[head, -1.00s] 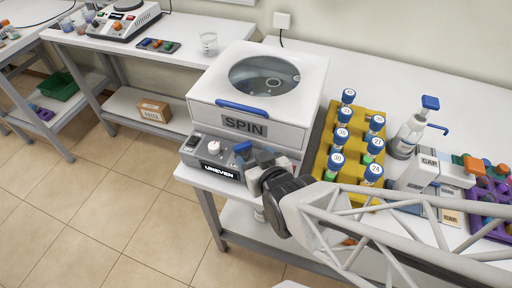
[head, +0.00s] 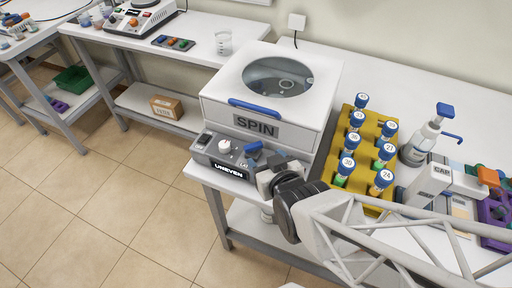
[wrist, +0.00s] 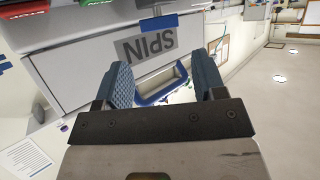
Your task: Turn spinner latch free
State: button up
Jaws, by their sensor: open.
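The spinner (head: 262,108) is a white box with a round window in its lid and a SPIN label on its front. A blue handle (head: 254,107) runs along the lid's front edge. A small blue latch piece (head: 254,147) shows on the front, near the control panel. My gripper (head: 270,163) is beside it at the right front corner, open. In the wrist view the SPIN label (wrist: 146,45) is upside down, and a blue bar-shaped loop (wrist: 163,88) shows between the parted blue fingers (wrist: 164,82). I cannot tell contact with the latch.
The grey control panel (head: 222,160) has a white knob and a display reading UNEVEN. A yellow rack (head: 375,125) of blue-capped tubes stands close to the spinner's right. Floor is clear at the front left.

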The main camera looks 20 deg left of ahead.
aim_at(254, 146)
jog(key=shift+w+a, duration=0.15)
jog(key=shift+x, duration=3.75)
jog(key=shift+f, duration=0.1)
jog(key=shift+c, duration=0.2)
jog(key=c, duration=0.6)
jog(key=shift+w+n+g+y, duration=0.2)
jog(key=shift+n+g+y, duration=0.8)
jog(key=shift+n+g, duration=0.5)
jog(key=shift+n, duration=0.1)
jog(key=o, duration=0.6)
jog(key=shift+s, duration=0.1)
